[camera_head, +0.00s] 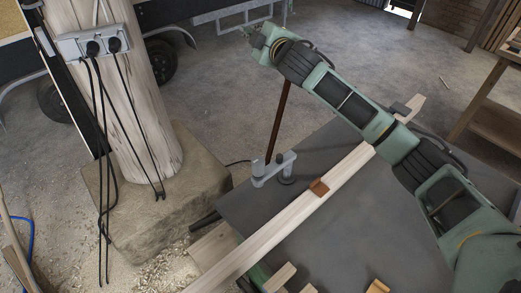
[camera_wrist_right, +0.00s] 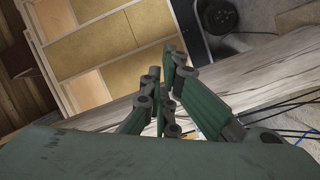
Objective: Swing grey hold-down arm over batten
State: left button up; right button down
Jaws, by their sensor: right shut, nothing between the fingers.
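The pale wooden batten (camera_head: 285,221) runs diagonally across the dark grey table (camera_head: 391,233), its near end reaching past the table's edge. The grey hold-down arm (camera_head: 274,167) stands at the table's far left corner, beside the batten and not over it. It points left, away from the batten. My right gripper (camera_head: 254,36) is high and well beyond the hold-down arm, touching nothing visible. My left gripper is out of view.
A thick wooden post (camera_head: 125,90) with sockets and hanging black cables stands on a stone base (camera_head: 205,185) at left. Wood offcuts (camera_head: 279,277) lie at the near side. Open floor (camera_head: 215,85) lies beyond the table.

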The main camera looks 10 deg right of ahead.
jog(key=s+f+m+g+h, duration=0.1)
jog(key=s+f+m+g, duration=0.15)
jog(key=f, duration=0.35)
jog(key=s+f+m+g+h, duration=0.1)
jog(key=f+m+g, duration=0.2)
jog(key=f, duration=0.2)
jog(key=m+g, duration=0.4)
jog(key=g, duration=0.4)
send_over(275, 164)
jog(key=w+a, duration=0.4)
jog(key=a, duration=0.1)
notch_tip(275, 164, down, 9)
notch_tip(275, 164, down, 9)
jog(key=s+d+p, duration=0.1)
jog(key=p, duration=0.4)
jog(key=shift+f+p, duration=0.2)
jog(key=shift+p, duration=0.2)
jog(key=shift+n, duration=0.35)
jog(key=shift+w+f+y, duration=0.1)
jog(key=shift+y, duration=0.2)
